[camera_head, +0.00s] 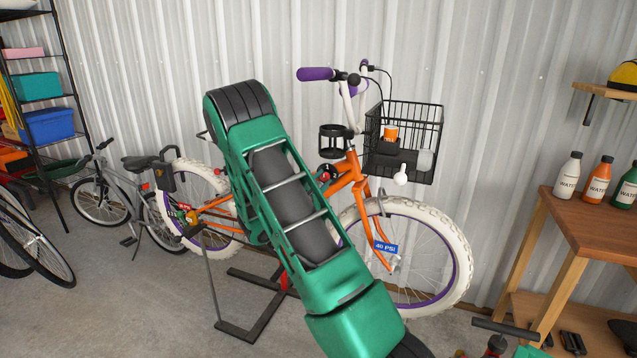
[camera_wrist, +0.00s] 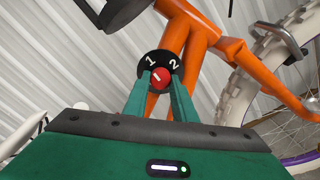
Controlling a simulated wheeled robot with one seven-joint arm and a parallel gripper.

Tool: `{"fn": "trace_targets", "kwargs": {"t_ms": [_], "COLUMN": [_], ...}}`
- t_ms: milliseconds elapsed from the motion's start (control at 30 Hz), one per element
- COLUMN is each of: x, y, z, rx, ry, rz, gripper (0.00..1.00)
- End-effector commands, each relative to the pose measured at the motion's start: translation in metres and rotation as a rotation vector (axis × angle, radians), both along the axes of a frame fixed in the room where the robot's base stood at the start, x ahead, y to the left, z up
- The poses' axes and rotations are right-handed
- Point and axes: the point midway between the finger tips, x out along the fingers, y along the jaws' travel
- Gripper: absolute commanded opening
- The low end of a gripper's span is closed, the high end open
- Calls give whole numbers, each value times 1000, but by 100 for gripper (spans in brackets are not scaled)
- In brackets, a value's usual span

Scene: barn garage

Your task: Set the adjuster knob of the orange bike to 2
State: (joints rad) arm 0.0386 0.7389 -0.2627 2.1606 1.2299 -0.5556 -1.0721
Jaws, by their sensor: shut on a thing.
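The orange bike (camera_head: 345,181) stands against the corrugated wall, with white tyres and purple grips. Its middle is partly hidden behind my green arm. In the wrist view the orange frame (camera_wrist: 190,30) carries a black dial (camera_wrist: 162,57) with white numerals 1 at left and 2 at right. A red adjuster knob (camera_wrist: 161,77) with a short white mark sits at the dial. The mark's exact direction is hard to read. The two green fingers of my gripper (camera_wrist: 162,79) stand on either side of the knob and are shut on it. In the head view my arm hides most of the gripper.
A black basket (camera_head: 425,115) with an orange can is on the bike's front. A wooden bench (camera_head: 590,222) with several bottles stands right. A grey bike (camera_head: 128,195) and shelving are at left. A black stand (camera_head: 245,325) is on the floor.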

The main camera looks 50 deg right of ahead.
Motion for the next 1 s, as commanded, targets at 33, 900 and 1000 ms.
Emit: {"fn": "trace_targets", "kwargs": {"t_ms": [33, 900, 1000], "x": [2, 3, 3], "y": [1, 5, 5], "z": [1, 2, 2], "rx": [0, 237, 274], "ry": [-8, -582, -670], "rz": [4, 6, 5], "gripper": [2, 2, 2]}}
